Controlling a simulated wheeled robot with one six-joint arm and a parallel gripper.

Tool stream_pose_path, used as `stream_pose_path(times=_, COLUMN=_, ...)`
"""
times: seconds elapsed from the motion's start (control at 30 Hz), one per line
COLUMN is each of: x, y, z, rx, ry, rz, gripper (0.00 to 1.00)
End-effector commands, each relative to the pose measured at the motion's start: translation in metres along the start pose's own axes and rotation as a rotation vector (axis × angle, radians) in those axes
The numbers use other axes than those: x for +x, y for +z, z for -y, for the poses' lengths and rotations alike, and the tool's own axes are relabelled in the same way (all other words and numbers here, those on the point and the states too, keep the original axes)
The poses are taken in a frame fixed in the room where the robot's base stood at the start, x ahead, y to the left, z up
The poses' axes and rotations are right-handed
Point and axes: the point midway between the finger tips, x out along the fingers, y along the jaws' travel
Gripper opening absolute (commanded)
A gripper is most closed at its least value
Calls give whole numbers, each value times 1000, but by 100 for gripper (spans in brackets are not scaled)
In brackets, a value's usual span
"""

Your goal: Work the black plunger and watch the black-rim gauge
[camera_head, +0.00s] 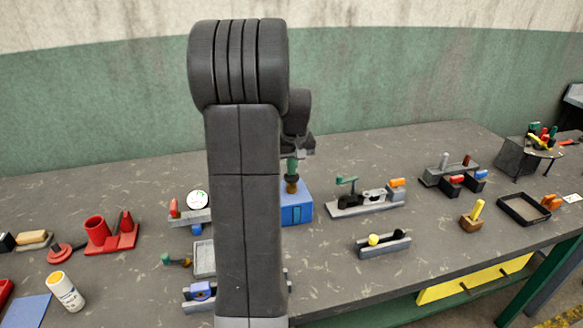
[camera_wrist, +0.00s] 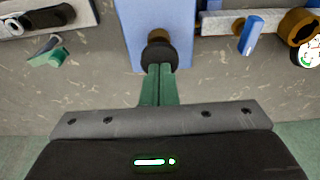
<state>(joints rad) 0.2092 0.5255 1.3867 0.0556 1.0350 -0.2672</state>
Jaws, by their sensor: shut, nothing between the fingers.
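The black plunger (camera_head: 291,186) stands on top of a blue box (camera_head: 297,211), partly hidden by my arm. In the wrist view its round dark knob (camera_wrist: 158,54) is at the top centre, over the blue box (camera_wrist: 180,15). My gripper (camera_head: 292,174) is directly above the knob. Its green fingers (camera_wrist: 158,70) are shut together and empty, with their tips at the knob; I cannot tell whether they press on it. A dark-rimmed gauge with a white face (camera_head: 197,199) is left of my arm. It also shows at the right edge of the wrist view (camera_wrist: 308,54); its reading is too small to tell.
A grey fixture with a green lever (camera_head: 366,204) stands right of the blue box. A grey block with a yellow ball (camera_head: 383,243) is nearer the front. My arm hides the middle of the table.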

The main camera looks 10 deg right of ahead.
Motion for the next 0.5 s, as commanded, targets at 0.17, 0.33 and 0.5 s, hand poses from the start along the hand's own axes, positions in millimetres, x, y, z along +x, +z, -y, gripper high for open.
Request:
stream_pose_path(times=0.17, x=-18, y=-3, z=0, rx=0, ry=-1, rz=3, gripper=0)
stream_pose_path(times=0.33, x=-35, y=-6, z=0, rx=0, ry=-1, rz=3, gripper=0)
stream_pose_path(times=0.5, x=-52, y=-10, z=0, rx=0, ry=-1, rz=2, gripper=0)
